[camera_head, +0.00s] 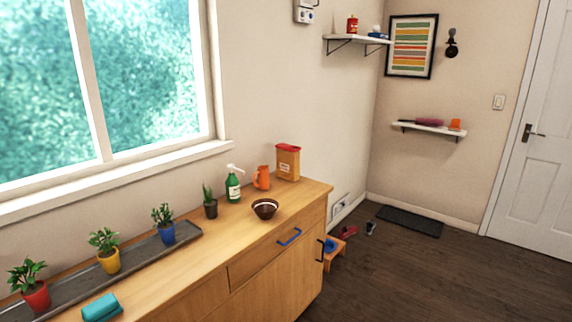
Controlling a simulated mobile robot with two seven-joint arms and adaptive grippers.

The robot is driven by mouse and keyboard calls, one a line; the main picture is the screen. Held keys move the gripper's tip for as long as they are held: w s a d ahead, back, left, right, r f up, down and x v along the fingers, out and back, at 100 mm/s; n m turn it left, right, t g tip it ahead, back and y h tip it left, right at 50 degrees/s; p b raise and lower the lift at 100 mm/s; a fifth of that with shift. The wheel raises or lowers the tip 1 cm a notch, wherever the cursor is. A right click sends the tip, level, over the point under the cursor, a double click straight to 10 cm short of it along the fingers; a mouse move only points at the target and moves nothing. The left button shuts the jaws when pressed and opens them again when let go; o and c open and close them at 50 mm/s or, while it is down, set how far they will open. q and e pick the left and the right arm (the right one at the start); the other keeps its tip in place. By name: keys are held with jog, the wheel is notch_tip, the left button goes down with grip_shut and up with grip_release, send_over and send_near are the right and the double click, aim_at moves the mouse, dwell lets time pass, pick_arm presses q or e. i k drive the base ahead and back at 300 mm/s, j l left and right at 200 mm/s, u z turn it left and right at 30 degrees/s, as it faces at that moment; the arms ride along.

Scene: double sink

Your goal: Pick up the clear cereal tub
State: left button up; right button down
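A tall box-shaped tub (288,163) with a red lid, tan-orange sides and a pale label stands upright at the far right end of the wooden counter, near the wall. It looks like the cereal tub; its tan colour could be contents seen through clear sides, but I cannot tell at this size. An orange pitcher (262,178) stands just left of it. Neither of my grippers shows in the head view.
The wooden counter (215,245) also holds a green spray bottle (233,187), a brown bowl (265,208), several potted plants on a grey tray (135,262) and a teal item (101,308). A small orange stool (334,250) and shoes (349,232) are beyond the counter's end. Open floor (430,275) lies right.

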aim_at(288, 156)
jog(key=i+l+u, duration=0.1)
jog(key=u, duration=0.6)
jog(key=i+l+u, duration=0.4)
jog(key=l, duration=0.25)
jog(key=i+l+u, duration=0.1)
jog(key=l+u, duration=0.15)
jog(key=i+l, duration=0.1)
jog(key=l, duration=0.3)
jog(key=i+l+u, duration=0.1)
jog(key=l, duration=0.25)
jog(key=i+l+u, duration=0.1)
jog(key=l, duration=0.3)
